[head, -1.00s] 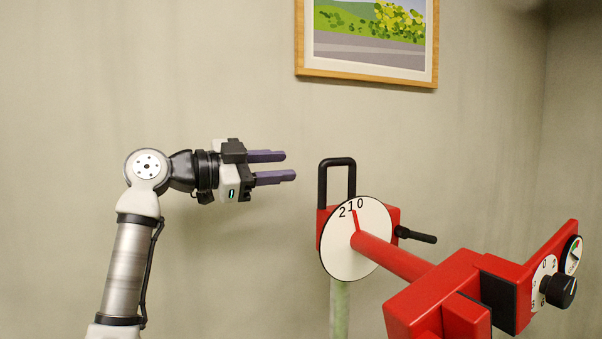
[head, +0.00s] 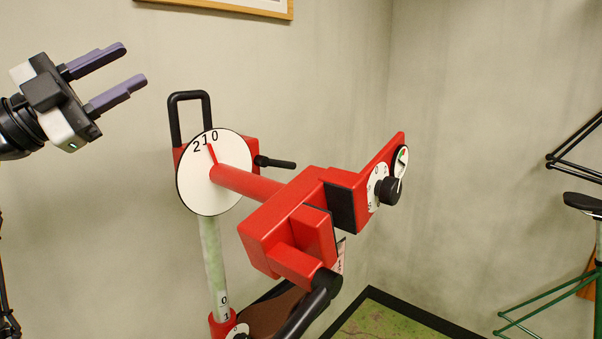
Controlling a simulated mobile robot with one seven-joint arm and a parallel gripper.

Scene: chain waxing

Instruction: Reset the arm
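My gripper (head: 136,66) is at the upper left of the head view. Its two purple fingers are apart with nothing between them, and they point to the right and slightly up. My gripper is above and to the left of the red stand's dial and black loop handle, apart from both. The rest of my arm is mostly cut off by the left edge.
The red repair stand fills the middle, with a white dial (head: 190,188), a black loop handle (head: 174,122), a clamp head (head: 262,229) and a black knob (head: 389,191). A green frame (head: 545,304) with a black saddle (head: 583,203) stands at right. A floor mat (head: 385,322) lies below.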

